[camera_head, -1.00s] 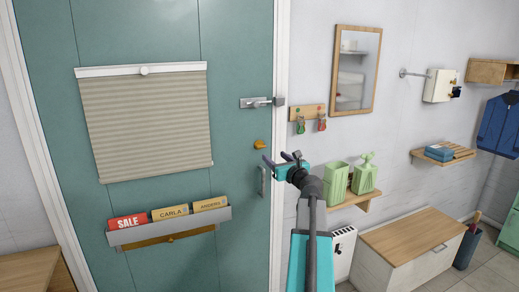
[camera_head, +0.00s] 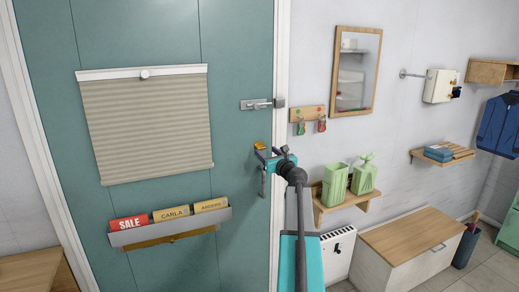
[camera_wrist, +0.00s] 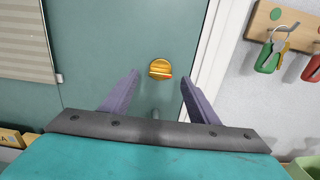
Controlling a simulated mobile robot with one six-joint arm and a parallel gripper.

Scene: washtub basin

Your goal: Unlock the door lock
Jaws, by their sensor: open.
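The teal door (camera_head: 240,50) fills the left of the head view. A brass thumb-turn lock (camera_head: 259,146) sits on it near the right edge. In the wrist view the lock (camera_wrist: 160,69) is a round brass knob with a red mark at its lower right, ahead of the fingers and roughly centred between them. My gripper (camera_head: 266,155) is open, just below and in front of the lock; its two purple fingers (camera_wrist: 158,88) are apart with nothing between them. A metal slide bolt (camera_head: 262,103) is higher on the door. The door handle (camera_head: 263,186) is partly hidden behind my gripper.
A shelf with green containers (camera_head: 335,187) is at right. A blind (camera_head: 150,120) and a mail holder (camera_head: 170,229) are on the door.

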